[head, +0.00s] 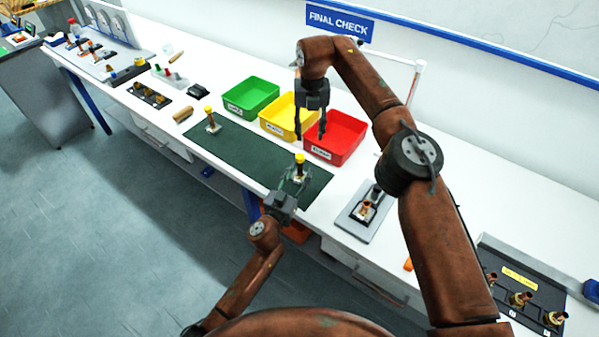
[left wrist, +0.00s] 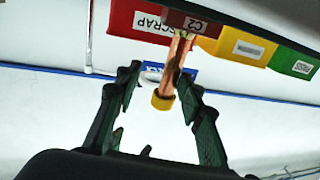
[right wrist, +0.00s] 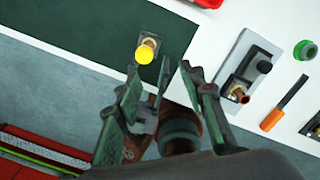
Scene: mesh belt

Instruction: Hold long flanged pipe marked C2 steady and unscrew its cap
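The copper pipe marked C2 (left wrist: 177,58) has a yellow cap (left wrist: 162,100) and stands in a dark red block with a C2 label (left wrist: 190,22). In the head view its yellow cap (head: 300,158) shows near the right end of the green mat; it also shows in the right wrist view (right wrist: 144,53). My left gripper (head: 290,183) is low at the mat's front edge, open, its fingers apart on either side of the pipe's line, the right finger closer. My right gripper (head: 310,137) is open and empty, pointing down above the pipe, in front of the bins.
Green (head: 250,96), yellow (head: 275,125) and red (head: 345,135) bins stand behind the green mat (head: 240,148). Another yellow-capped pipe (head: 212,120) stands at the mat's left. A grey fixture (head: 355,222) lies right of the mat. The mat's middle is clear.

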